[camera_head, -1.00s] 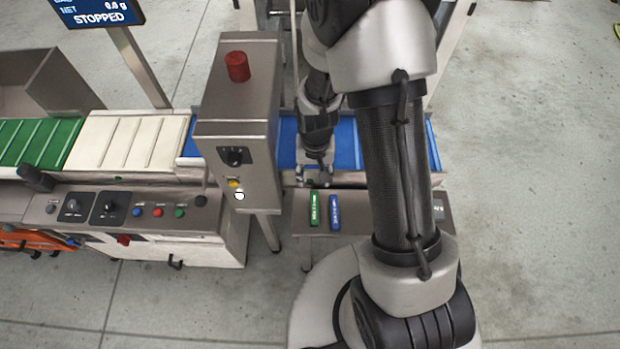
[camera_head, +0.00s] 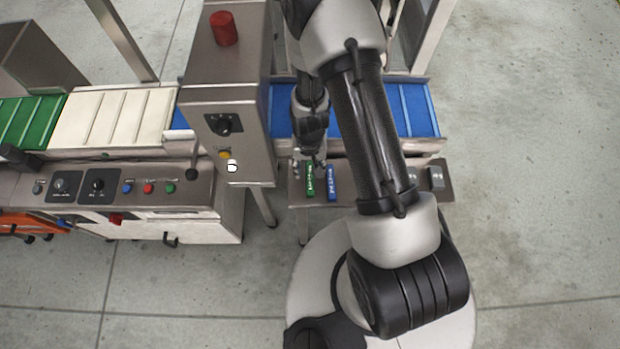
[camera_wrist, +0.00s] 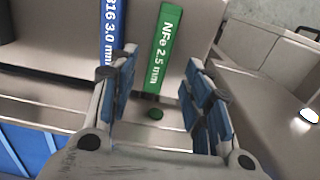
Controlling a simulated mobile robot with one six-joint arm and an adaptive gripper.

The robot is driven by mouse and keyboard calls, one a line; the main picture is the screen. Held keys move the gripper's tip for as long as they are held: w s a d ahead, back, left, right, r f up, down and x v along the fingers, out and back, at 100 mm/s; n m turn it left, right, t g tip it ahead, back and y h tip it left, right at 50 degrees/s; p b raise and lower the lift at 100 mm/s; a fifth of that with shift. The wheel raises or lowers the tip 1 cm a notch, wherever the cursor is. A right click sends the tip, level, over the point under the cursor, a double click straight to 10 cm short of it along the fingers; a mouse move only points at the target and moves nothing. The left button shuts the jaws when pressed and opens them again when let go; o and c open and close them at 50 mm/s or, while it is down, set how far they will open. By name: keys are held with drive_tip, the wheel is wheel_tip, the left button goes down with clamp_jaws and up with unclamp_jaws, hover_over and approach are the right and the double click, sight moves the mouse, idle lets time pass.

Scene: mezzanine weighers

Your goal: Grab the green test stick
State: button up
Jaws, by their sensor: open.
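The green test stick (camera_head: 310,180) lies on a small metal shelf (camera_head: 299,205) in front of the blue belt. Its label reads "NFe 2.5 mm" in the wrist view (camera_wrist: 164,48). A blue test stick (camera_head: 332,184) lies to its right in the head view; in the wrist view it is partly behind my left-hand finger (camera_wrist: 112,28). My gripper (camera_wrist: 160,62) is open and empty, its blue-padded fingers on either side of the green stick in the picture. In the head view my gripper (camera_head: 312,160) is at the stick's far end; contact cannot be told.
A control box (camera_head: 228,95) with a red top lamp (camera_head: 223,28) stands close left of my gripper. The blue belt (camera_head: 412,110) runs behind the shelf. A grey item (camera_head: 437,178) sits at the shelf's right end. A button panel (camera_head: 110,188) is left.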

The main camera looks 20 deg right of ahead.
sight(310, 177)
drive_tip(key=f, duration=0.1)
drive_tip(key=f+b, duration=0.1)
drive_tip(key=f, duration=0.1)
drive_tip(key=f+b, duration=0.1)
drive_tip(key=shift+s+f, duration=0.4)
drive_tip(key=shift+r, duration=0.1)
drive_tip(key=shift+c, duration=0.4)
clamp_jaws()
